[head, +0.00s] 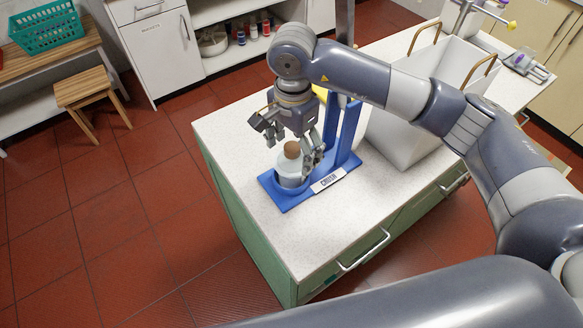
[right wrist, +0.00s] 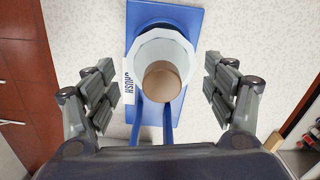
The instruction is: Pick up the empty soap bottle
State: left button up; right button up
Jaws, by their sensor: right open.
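The soap bottle (head: 291,170), pale with a brown round cap, stands upright in the round holder of a blue stand (head: 283,203) on the counter. The right wrist view shows the bottle (right wrist: 148,50) from above, its brown cap near the middle. My right gripper (head: 291,146) is right above and around the bottle's top. In the right wrist view the fingers of my right gripper (right wrist: 162,88) are spread on both sides of the bottle, apart from it. Whether the bottle is empty cannot be seen. My left gripper is not in view.
A large white bin with wooden handles (head: 400,135) stands to the right. The speckled counter (head: 235,130) is clear at left and front.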

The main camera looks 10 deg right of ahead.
jog(key=shift+f+p, duration=0.5)
jog(key=shift+f, duration=0.25)
notch_tip(320, 180, down, 3)
jog(key=shift+a+f+p, duration=0.1)
jog(key=shift+f+p, duration=0.1)
jog(key=shift+p, duration=0.75)
jog(key=shift+f, duration=0.5)
jog(key=c, duration=1)
